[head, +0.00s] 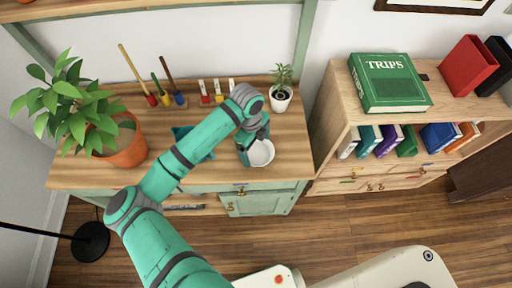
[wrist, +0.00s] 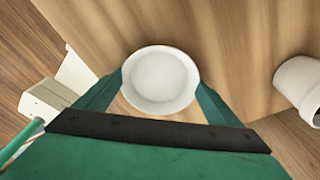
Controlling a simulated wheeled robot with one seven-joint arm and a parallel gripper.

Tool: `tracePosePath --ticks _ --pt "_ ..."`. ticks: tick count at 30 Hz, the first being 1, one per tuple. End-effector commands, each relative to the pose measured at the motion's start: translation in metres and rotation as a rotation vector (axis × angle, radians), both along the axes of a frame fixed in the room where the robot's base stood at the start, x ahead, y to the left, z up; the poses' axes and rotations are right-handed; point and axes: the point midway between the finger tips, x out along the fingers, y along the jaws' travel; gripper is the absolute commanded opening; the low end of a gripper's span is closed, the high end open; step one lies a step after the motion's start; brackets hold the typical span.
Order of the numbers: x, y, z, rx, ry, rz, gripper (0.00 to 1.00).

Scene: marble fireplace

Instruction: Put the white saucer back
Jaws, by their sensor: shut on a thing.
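The white saucer (head: 261,153) is small and round, and shows at the right front part of the wooden cabinet top. In the wrist view the saucer (wrist: 161,77) sits between the two green fingers of my gripper (wrist: 160,88), with a fingertip against each side of its rim. My gripper (head: 256,148) is shut on the saucer. Wood grain shows below and around it. I cannot tell whether the saucer touches the wood or hangs just above it.
A small white potted plant (head: 281,98) stands behind the saucer. A teal object (head: 193,141) is partly hidden behind my arm. A large orange-potted plant (head: 122,148) stands left. A bookshelf (head: 341,112) stands right.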

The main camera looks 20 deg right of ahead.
Motion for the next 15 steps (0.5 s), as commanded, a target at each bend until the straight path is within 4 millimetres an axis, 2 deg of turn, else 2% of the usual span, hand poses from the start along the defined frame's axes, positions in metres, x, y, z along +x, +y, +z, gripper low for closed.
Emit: tracePosePath --ticks 2,3,4,5,11,15 --pt "-0.0001 -0.0002 -0.002 0.0 0.0 0.0 0.63" --pt "0.0 -0.0001 -0.0026 0.0 0.0 0.0 0.9" --pt "0.0001 -0.0001 -0.0023 0.0 0.0 0.0 0.97" --pt "0.0 0.0 -0.0022 0.0 0.0 0.0 1.0" --pt "0.0003 0.0006 -0.0019 0.0 0.0 0.002 1.0" --pt "0.0009 0.0008 0.0052 -0.001 0.0 0.002 1.0"
